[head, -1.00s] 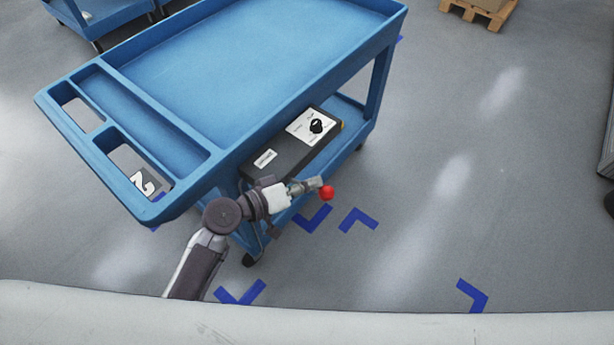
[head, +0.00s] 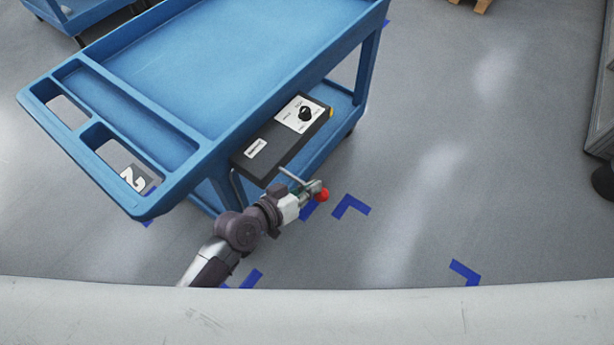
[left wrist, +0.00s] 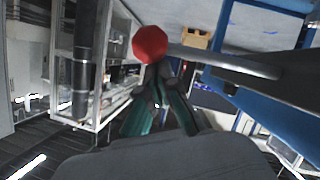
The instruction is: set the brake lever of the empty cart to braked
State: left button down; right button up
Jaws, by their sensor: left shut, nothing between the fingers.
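The blue cart (head: 205,135) has an empty top tray. A dark control box (head: 270,140) with a black knob (head: 305,114) on a white plate sits under its near right side. The brake lever, a thin grey rod (head: 290,174) with a red ball end (head: 322,195), sticks out below the box. My left gripper (head: 311,189) is shut and empty, right at the red ball. In the left wrist view the closed fingertips (left wrist: 158,72) are just below the red ball (left wrist: 150,44), and the rod (left wrist: 225,62) runs right from it. Contact is unclear. My right gripper is out of view.
Another blue cart (head: 75,18) stands at the top left. Blue corner marks (head: 350,206) lie on the grey floor, which is open to the right. A grey cabinet (head: 602,110) stands at the right edge, and a pallet (head: 470,4) at the top.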

pick_arm(q)
notch_tip(320, 180, down, 6)
jog(key=m+t+y, duration=0.1)
jog(key=m, duration=0.2)
jog(key=shift+f+y, duration=0.2)
jog(key=shift+y, duration=0.2)
jog(key=shift+s+f, duration=0.15)
jog(key=shift+s, duration=0.05)
jog(key=shift+p, duration=0.3)
notch_tip(320, 180, up, 6)
jog(key=w+f+p, duration=0.1)
jog(key=p, duration=0.4)
jog(key=b+v, duration=0.1)
jog(key=v, duration=0.8)
jog(key=shift+s, duration=0.55)
jog(key=shift+d, duration=0.1)
